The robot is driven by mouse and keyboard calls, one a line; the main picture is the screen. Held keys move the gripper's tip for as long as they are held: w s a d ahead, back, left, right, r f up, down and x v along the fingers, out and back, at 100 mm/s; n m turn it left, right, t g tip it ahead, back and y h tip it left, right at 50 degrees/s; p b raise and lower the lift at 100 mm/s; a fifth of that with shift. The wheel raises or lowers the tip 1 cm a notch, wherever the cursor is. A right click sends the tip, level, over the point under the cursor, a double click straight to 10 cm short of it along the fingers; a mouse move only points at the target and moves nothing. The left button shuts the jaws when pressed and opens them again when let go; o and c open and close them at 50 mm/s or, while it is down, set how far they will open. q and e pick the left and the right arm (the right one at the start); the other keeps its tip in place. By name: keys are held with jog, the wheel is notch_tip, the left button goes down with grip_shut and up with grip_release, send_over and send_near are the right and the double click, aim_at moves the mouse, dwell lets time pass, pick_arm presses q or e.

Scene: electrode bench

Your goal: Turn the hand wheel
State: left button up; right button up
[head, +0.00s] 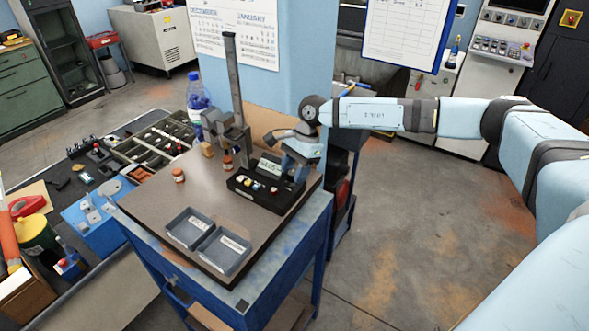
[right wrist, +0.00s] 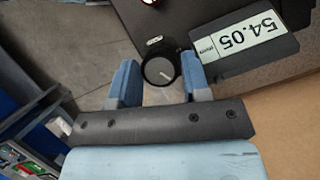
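In the head view the box (head: 262,192) stands on the bench top, and my gripper hides the wheel. My right gripper (right wrist: 160,78) has its two blue fingers apart, one on each side of the wheel. The gaps look narrow; I cannot tell whether the fingers touch it. In the head view my right gripper (head: 297,160) is at the box's right end. My left gripper is out of view.
A tall column stand (head: 235,85) rises behind the box. Two grey trays (head: 186,228) lie at the bench's front. Small brown-orange jars (head: 178,175) stand left of the box, and a blue bottle (head: 197,95) stands behind. The floor right of the bench is free.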

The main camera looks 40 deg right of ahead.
jog(key=c, duration=0.5)
jog(key=shift+m+b, duration=0.3)
